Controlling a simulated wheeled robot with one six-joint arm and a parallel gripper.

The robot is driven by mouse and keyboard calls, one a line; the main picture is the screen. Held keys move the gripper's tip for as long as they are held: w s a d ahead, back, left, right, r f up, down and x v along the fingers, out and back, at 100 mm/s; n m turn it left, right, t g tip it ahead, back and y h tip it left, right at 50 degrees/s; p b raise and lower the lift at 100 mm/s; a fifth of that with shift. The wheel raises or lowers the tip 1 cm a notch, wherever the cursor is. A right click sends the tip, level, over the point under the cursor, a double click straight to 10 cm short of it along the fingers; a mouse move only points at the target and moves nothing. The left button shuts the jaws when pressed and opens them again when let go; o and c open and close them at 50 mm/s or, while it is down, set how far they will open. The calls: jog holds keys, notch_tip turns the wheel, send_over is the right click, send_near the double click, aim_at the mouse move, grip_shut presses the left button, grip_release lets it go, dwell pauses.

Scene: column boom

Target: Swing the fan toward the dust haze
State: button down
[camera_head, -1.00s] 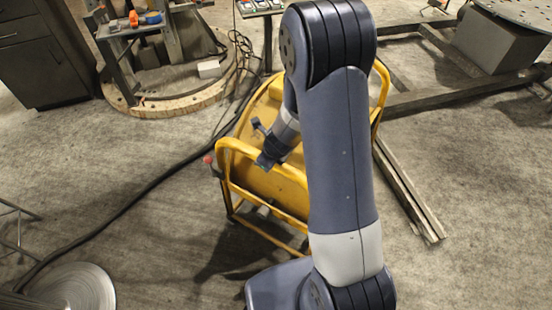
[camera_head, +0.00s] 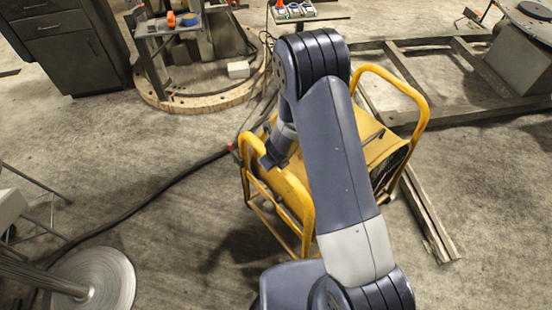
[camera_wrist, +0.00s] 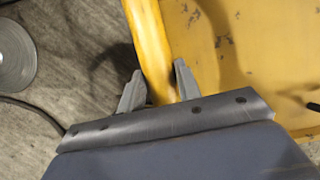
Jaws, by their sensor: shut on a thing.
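The fan is a yellow drum (camera_head: 374,148) in a yellow tube frame, standing on the concrete floor, partly hidden behind my arm. Its dark round opening (camera_head: 390,172) faces right. My gripper (camera_head: 268,162) is at the left end of the fan, at the frame's handle bar. In the wrist view the yellow bar (camera_wrist: 150,45) runs between the two grey fingers of my gripper (camera_wrist: 159,88), which are shut on it. The scuffed yellow drum (camera_wrist: 250,50) fills the right of that view. I cannot make out any dust haze.
A black cable (camera_head: 150,195) crosses the floor left of the fan. A round metal base (camera_head: 110,275) stands at lower left. Steel beams (camera_head: 428,215) lie close to the fan's right. A wooden ring platform (camera_head: 190,103) is behind.

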jog(key=shift+w+r, duration=0.1)
jog(key=c, duration=1)
grip_release()
jog(key=p+v, duration=0.4)
jog(key=v, duration=0.6)
jog(key=shift+s+r+p, duration=0.25)
jog(key=shift+r+p, duration=0.05)
jog(key=shift+p, duration=0.05)
jog(key=shift+f, duration=0.15)
